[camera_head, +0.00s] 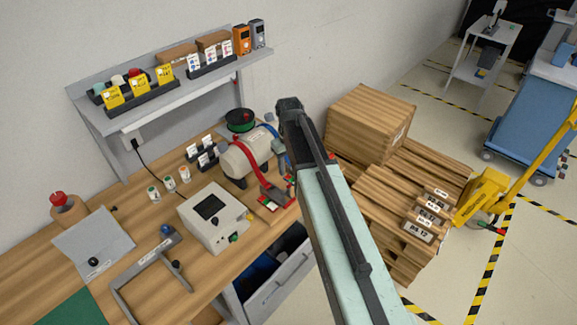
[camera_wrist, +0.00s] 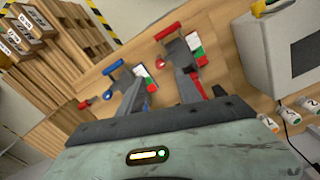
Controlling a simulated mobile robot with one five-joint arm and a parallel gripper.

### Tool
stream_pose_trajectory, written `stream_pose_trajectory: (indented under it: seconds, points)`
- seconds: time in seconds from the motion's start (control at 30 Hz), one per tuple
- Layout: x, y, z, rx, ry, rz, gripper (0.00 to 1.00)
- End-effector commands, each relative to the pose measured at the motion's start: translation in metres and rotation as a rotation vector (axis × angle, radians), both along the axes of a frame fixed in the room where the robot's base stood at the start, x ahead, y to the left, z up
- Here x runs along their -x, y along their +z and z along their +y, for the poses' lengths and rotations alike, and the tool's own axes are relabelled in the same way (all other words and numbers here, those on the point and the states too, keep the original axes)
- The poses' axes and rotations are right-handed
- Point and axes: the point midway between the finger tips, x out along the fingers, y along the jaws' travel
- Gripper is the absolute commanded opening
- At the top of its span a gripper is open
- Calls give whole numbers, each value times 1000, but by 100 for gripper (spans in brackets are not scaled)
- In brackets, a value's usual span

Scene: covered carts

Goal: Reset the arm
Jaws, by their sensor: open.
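My arm (camera_head: 335,210) reaches up from the bottom edge of the head view, over the front of the workbench, with a dark joint at its upper end. My gripper (camera_wrist: 158,88) shows in the wrist view with its two dark fingers apart and nothing clearly held between them. A red-handled clamp (camera_wrist: 181,45) and a blue-handled clamp (camera_wrist: 118,75) lie beyond the fingers. I cannot tell how far the fingertips are from them. In the head view my gripper is not clearly visible.
The workbench (camera_head: 22,262) holds a grey control box (camera_head: 214,217), a beige tank (camera_head: 243,158) and several small canisters. A shelf (camera_head: 110,122) stands above it. Wooden crates (camera_head: 368,122) are stacked to the right, with a blue cart (camera_head: 530,120) and a yellow pallet jack (camera_head: 485,194) beyond.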

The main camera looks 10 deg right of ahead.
Motion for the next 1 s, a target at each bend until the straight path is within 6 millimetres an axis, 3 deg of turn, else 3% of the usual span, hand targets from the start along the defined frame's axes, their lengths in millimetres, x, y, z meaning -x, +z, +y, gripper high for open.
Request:
stream_pose_trajectory:
  seconds: [0.13,0.23,0.43,0.53,0.63,0.7,1.0]
  points:
    - [0,-11,0,0,0,0,41]
    - [8,-34,1,0,1,0,41]
    - [83,-82,1,0,-59,0,41]
    - [120,-93,2,0,-133,0,41]
    - [146,-91,2,0,-213,0,41]
    - [155,-88,2,0,-271,0,41]
    - [150,-88,2,0,-316,0,41]
